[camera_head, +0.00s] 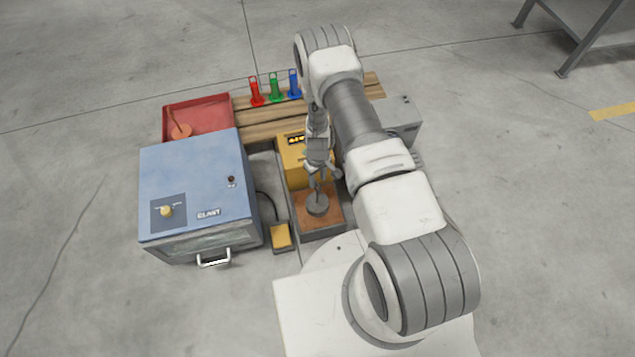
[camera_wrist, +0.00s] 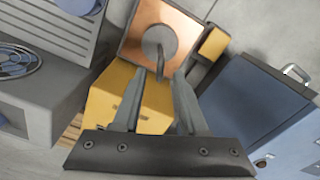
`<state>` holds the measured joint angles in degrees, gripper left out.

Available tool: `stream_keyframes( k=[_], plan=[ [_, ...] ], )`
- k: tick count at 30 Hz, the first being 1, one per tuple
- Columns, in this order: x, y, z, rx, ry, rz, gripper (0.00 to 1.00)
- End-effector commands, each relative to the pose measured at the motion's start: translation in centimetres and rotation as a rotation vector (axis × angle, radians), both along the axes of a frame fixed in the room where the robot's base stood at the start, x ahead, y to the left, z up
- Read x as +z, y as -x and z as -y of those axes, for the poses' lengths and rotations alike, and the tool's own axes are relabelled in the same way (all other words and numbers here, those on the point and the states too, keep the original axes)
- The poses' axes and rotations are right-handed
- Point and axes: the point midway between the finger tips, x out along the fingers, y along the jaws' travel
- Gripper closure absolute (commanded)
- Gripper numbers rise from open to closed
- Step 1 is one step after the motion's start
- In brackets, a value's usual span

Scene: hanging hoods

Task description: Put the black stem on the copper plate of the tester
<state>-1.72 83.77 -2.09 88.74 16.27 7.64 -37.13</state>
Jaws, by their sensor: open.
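The black stem, a dark round base with a thin upright rod, (camera_head: 317,205) stands on the copper plate (camera_head: 333,218) of the yellow tester (camera_head: 291,163) in the head view. In the wrist view the dark stem (camera_wrist: 161,41) shows near the middle of the copper plate (camera_wrist: 184,22), its rod pointing toward the camera. My gripper (camera_wrist: 170,75) is open, its two fingers apart on either side of the rod's near end. In the head view my gripper (camera_head: 317,178) is just above the stem's base. I cannot tell whether the fingers touch the rod.
A blue box with a handle (camera_head: 190,175) stands left of the tester. A small yellow pedal (camera_head: 281,236) lies between them. Behind are a red tray (camera_head: 215,116) with an orange stemmed piece (camera_head: 180,131), and red (camera_head: 256,93), green (camera_head: 275,90) and blue (camera_head: 294,86) holders on wooden slats.

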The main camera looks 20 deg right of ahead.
Motion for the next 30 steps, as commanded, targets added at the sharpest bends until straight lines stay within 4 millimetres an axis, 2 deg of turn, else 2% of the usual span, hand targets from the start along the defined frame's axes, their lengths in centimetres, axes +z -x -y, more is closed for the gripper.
stream_keyframes(
  k=[5,8,11,13,19,25,30],
  plan=[
    [1.9,-0.5,-0.1,-0.003,-0.002,0.007,0.58],
    [4.5,-1.9,-0.2,-0.015,-0.008,0.024,0.58],
    [8.7,-3.8,-0.4,-0.032,-0.018,0.049,0.58],
    [12.2,-5.0,-0.6,-0.046,-0.025,0.069,0.58],
    [22.0,-6.8,-1.0,-0.086,-0.047,0.117,0.58],
    [31.4,-6.6,-1.3,-0.124,-0.064,0.167,0.58],
    [38.8,-5.1,-1.4,-0.155,-0.077,0.21,0.58]
  ],
)
